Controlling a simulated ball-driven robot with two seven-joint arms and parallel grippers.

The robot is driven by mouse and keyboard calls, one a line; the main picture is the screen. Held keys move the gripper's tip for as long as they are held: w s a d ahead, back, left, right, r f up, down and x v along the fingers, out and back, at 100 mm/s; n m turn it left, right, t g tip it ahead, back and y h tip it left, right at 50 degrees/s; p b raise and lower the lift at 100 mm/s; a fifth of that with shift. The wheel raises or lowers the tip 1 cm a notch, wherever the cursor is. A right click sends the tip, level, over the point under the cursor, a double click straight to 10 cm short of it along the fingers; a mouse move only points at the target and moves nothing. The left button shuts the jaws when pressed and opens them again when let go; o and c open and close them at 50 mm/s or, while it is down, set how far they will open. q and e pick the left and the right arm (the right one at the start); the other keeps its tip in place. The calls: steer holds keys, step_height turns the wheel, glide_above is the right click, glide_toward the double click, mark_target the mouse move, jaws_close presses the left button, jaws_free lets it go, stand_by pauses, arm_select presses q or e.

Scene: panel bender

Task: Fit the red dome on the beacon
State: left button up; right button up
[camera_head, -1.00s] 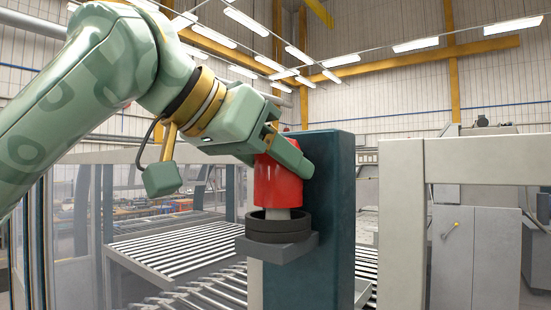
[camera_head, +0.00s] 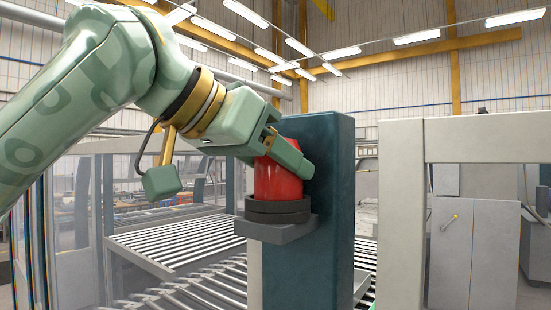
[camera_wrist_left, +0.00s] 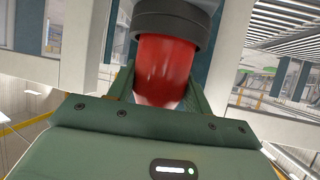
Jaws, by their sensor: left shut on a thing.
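The red dome (camera_head: 278,183) sits upright at the black ring base of the beacon (camera_head: 277,211), with its lower edge at or inside the ring. The beacon stands on a grey bracket (camera_head: 275,231) on the side of a dark teal post (camera_head: 325,220). My left gripper (camera_head: 284,152) is shut on the upper part of the dome. In the left wrist view the red dome (camera_wrist_left: 163,72) is between the fingers, and the black ring (camera_wrist_left: 172,27) meets its far end. Whether it is fully seated I cannot tell. My right gripper is not in view.
A roller conveyor (camera_head: 185,243) runs behind and left of the post. A light grey machine frame (camera_head: 402,215) stands to the right, with grey cabinets (camera_head: 475,245) beyond it. Clear panels (camera_head: 75,220) stand at the left.

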arm_select(q)
steer(key=o, duration=1.1)
steer(key=b+v, duration=0.2)
steer(key=v, duration=1.4)
steer(key=shift+s+a+r, duration=0.1)
steer(key=shift+a, duration=0.05)
